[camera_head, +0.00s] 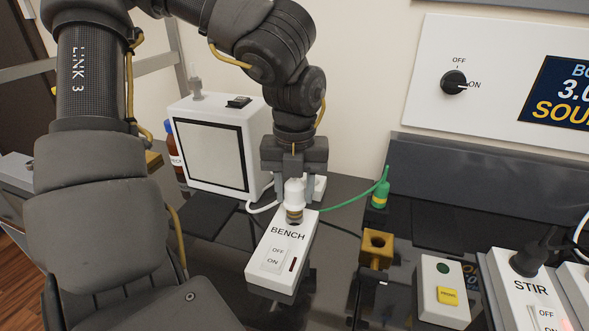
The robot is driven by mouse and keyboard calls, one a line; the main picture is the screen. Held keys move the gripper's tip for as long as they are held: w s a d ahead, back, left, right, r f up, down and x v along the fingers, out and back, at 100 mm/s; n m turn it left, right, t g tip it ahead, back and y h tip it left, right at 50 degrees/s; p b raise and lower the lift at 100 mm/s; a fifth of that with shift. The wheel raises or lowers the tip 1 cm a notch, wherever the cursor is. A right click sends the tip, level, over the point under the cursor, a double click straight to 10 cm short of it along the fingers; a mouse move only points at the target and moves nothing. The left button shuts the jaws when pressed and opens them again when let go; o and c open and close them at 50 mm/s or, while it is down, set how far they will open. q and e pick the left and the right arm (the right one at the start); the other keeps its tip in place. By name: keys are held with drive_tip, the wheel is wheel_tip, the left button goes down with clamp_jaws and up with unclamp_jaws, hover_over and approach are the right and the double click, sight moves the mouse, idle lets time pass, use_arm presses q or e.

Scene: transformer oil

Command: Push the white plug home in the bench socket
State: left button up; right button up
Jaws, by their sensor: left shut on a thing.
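The white plug (294,190) stands upright at the far end of the bench socket (281,250), a white block marked BENCH with an OFF/ON rocker. My left gripper (295,182) points down over it and is shut on the plug. A dark and yellowish band shows at the plug's lower end, close to the socket top. I cannot tell how deep the plug sits, since its underside is hidden. My right gripper is not in view.
A white box with a pale panel (212,145) stands behind left, beside a brown bottle (174,148). A green plug (379,193) with a green cable, a brass block (376,248), a yellow-button box (444,292) and the STIR unit (527,288) stand at right.

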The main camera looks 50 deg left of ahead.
sight(295, 205)
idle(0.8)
use_arm(q)
drive_tip(key=shift+f+b, duration=2.05)
drive_tip(key=shift+b, duration=0.35)
drive_tip(key=o, duration=1.1)
drive_tip(key=shift+r, duration=0.1)
wheel_tip(295, 205, up, 11)
drive_tip(key=shift+f+p, duration=0.15)
drive_tip(key=shift+p, duration=0.65)
